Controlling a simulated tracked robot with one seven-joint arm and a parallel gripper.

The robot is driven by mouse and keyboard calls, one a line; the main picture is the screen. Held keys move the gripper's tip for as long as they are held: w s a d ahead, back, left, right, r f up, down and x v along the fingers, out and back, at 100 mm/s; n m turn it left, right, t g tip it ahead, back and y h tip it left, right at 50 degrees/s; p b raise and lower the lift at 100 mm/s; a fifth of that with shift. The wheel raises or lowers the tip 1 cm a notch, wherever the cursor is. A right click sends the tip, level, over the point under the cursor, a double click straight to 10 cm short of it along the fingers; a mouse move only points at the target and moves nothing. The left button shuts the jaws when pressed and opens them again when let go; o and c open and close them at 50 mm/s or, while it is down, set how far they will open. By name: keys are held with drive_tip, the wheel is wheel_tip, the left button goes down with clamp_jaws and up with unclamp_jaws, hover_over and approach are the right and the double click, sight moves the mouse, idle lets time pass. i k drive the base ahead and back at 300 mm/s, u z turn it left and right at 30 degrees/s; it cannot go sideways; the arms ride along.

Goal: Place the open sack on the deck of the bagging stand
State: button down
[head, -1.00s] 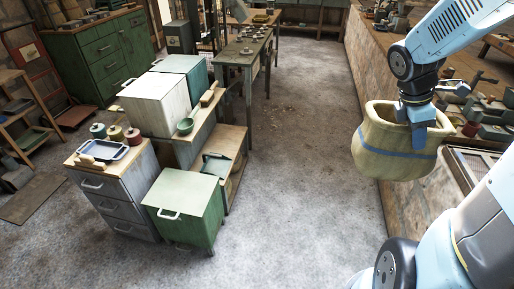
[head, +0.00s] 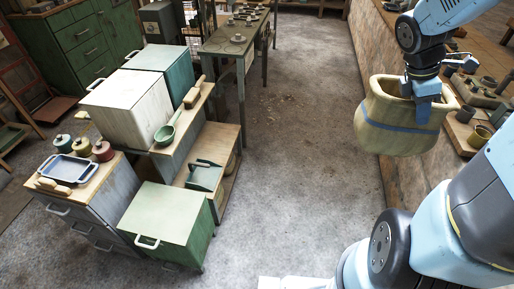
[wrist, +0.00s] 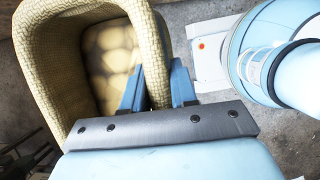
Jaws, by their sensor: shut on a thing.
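The open sack (head: 393,138) is tan and woven with a blue band, and its mouth faces up. My gripper (head: 422,99) is shut on its rim and holds it in the air at the right of the head view. A stepped stand with a low wooden deck (head: 229,138), seemingly the bagging stand, is at left centre, well apart from the sack.
White (head: 135,105) and teal (head: 163,62) bins stand behind the deck, and a green bin (head: 168,215) in front. The floor (head: 290,170) between is clear.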

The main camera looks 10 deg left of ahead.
sight(226, 137)
drive_tip(key=i, duration=2.5)
drive_tip(key=z, duration=0.6)
drive_tip(key=i, duration=0.5)
drive_tip(key=u, duration=2.3)
